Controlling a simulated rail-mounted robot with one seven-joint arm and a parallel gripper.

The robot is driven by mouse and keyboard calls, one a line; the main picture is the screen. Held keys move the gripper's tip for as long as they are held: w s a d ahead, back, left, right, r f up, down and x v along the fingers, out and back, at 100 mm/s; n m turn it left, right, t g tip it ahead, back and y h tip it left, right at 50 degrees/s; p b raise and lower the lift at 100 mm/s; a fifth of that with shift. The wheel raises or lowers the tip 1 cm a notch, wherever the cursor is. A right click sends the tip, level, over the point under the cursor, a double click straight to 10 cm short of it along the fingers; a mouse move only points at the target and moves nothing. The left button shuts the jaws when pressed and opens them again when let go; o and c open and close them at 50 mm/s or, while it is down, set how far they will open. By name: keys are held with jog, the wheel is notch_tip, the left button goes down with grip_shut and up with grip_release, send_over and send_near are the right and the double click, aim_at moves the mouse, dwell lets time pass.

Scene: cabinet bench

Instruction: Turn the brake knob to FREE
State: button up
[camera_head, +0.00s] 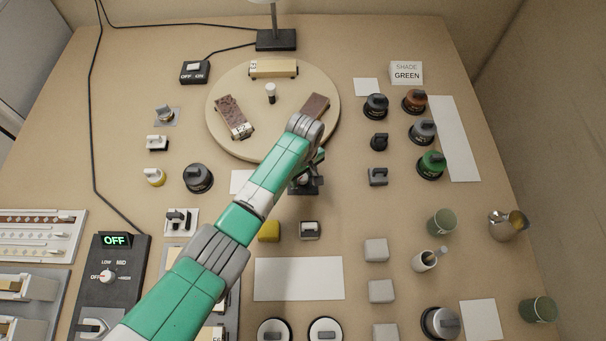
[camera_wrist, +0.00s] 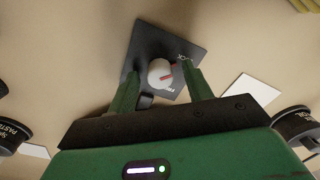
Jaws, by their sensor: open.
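The brake knob (camera_wrist: 158,76) is round and pale with a red mark, on a small black plate (camera_wrist: 152,40) in the wrist view. The red mark points toward the right side of the picture. Small white lettering sits on the plate at the right and below the knob, too small to read surely. My gripper (camera_wrist: 160,77) is open, with one green finger on each side of the knob; I cannot tell whether they touch it. In the head view the black plate (camera_head: 304,188) shows partly under my gripper and the knob is mostly hidden.
Just behind my gripper is a round turntable (camera_head: 215,110) carrying several blocks. Dark knobs and jars (camera_head: 423,131) stand at the right. A yellow block (camera_head: 269,231) and a small switch-like part (camera_head: 310,229) lie in front. A control box (camera_head: 110,300) reading OFF is at the left.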

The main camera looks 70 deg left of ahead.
jog(key=shift+c, duration=0.2)
jog(key=c, duration=0.9)
jog(key=shift+r+m+p, duration=0.1)
jog(key=shift+m+p, duration=0.2)
jog(key=shift+m, duration=0.1)
jog(key=m+p, duration=0.1)
jog(key=m, duration=0.2)
jog(key=shift+d+p, duration=0.1)
jog(key=shift+p, duration=0.25)
jog(key=m+p, duration=0.1)
jog(key=m, duration=0.4)
jog(key=shift+p, duration=0.3)
jog(key=m, duration=0.4)
jog(key=shift+m+p, duration=0.35)
jog(key=shift+m, duration=2.35)
